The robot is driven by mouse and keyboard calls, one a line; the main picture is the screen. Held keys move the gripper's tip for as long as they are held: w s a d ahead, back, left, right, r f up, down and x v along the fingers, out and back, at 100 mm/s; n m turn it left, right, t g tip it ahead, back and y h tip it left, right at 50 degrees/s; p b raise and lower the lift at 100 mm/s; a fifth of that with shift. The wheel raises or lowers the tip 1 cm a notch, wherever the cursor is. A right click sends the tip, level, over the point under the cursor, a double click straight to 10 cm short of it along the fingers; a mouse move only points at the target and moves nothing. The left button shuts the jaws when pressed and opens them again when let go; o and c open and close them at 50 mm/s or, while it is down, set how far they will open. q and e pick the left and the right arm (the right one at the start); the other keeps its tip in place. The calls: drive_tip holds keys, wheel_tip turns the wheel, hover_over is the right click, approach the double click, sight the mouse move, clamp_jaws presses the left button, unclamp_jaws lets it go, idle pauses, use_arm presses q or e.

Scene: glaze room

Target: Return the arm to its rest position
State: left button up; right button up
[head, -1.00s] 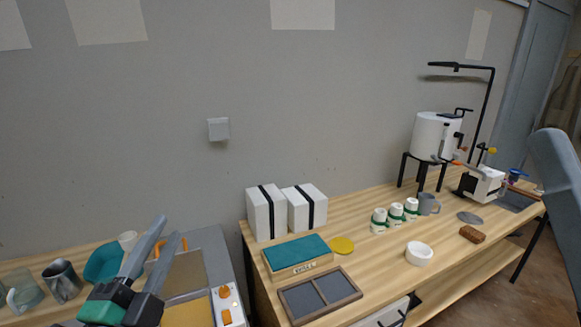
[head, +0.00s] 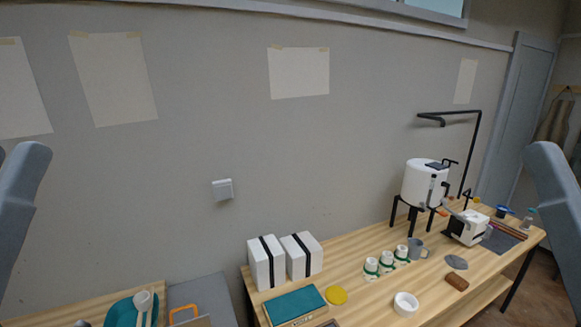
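My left arm (head: 18,215) shows only as a grey link at the left edge of the head view. My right arm (head: 558,215) shows as a matching grey link at the right edge. The two links stand at about the same height, apart from the tables and everything on them. Both grippers are out of view, so whether they are open or shut, or hold anything, is hidden.
A teal container (head: 120,313) stands lower left.

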use_arm(q)
wheel_tip(320, 180, up, 16)
drive_tip(key=p, duration=1.1)
drive_tip(key=shift+f+p, duration=0.2)
drive_tip(key=shift+p, duration=0.1)
use_arm(e)
wheel_tip(320, 180, up, 16)
drive_tip(key=shift+f, duration=0.25)
